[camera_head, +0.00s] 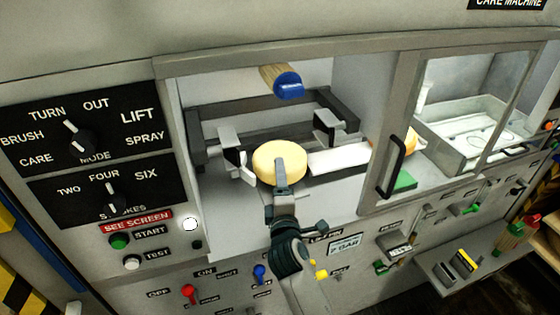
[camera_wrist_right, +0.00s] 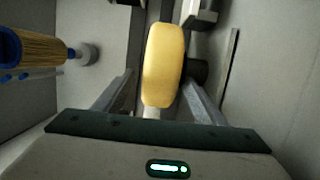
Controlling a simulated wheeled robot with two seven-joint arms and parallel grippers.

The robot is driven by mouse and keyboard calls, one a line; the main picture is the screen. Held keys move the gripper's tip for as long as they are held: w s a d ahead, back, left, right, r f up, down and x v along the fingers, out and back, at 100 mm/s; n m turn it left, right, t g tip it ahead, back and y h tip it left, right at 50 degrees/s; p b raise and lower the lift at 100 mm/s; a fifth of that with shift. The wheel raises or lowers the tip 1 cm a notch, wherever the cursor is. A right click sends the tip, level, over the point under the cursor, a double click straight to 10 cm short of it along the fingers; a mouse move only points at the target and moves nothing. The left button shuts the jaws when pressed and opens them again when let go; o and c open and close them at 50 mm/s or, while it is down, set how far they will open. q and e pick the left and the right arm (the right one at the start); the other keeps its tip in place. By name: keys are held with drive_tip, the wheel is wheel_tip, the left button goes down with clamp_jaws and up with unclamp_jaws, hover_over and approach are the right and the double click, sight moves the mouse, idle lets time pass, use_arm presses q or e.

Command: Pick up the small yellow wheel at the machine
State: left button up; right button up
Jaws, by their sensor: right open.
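The small yellow wheel (camera_head: 272,157) is inside the open bay of the machine, between two grey metal clamp pieces. My right gripper (camera_head: 283,172) reaches into the bay from below, and its fingers overlap the wheel's near face. In the right wrist view the yellow wheel (camera_wrist_right: 163,62) stands edge-on between the spread fingers of the right gripper (camera_wrist_right: 158,88). Gaps show on both sides, so the jaws are open around it, not closed on it. The wheel's underside and support are mostly hidden. My left gripper is not in view.
A brush with a blue end (camera_head: 287,84) hangs above the wheel; it also shows at left in the wrist view (camera_wrist_right: 35,48). Clamps (camera_head: 234,160) and (camera_head: 328,126) flank the wheel. A door handle (camera_head: 392,165) is at right, with an orange-yellow object (camera_head: 411,140) partly hidden behind.

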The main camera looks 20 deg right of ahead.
drive_tip(key=shift+w+d+f, duration=0.1)
drive_tip(key=c, duration=0.7)
clamp_jaws()
drive_tip(key=shift+r, duration=0.75)
use_arm(q)
drive_tip(key=shift+w+f+b, duration=0.2)
drive_tip(key=shift+f+b, duration=0.25)
use_arm(e)
wheel_tip(320, 180, up, 9)
drive_tip(key=shift+f, duration=0.1)
